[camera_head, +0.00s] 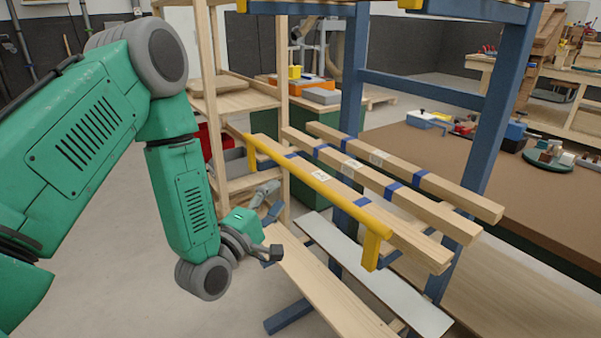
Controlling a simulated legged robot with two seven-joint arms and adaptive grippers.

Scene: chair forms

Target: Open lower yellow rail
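The lower yellow rail (318,187) is a long bar sloping from upper left to lower right, with a short yellow leg at each end. It lies in front of wooden planks (405,233) on a blue metal rack (350,110). My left gripper (275,230) is at the end of a green arm, to the left of and below the rail's middle. Its dark fingers are spread apart with nothing between them. It looks apart from the rail, though the depth gap is hard to judge. My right gripper is out of view.
Planks with blue bands (400,165) lie behind the rail. A pale board (375,278) and a lower plank (320,285) sit below. A wooden shelf frame (283,90) stands close behind my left gripper. Yellow pieces (410,4) show at the top. Floor at lower left is clear.

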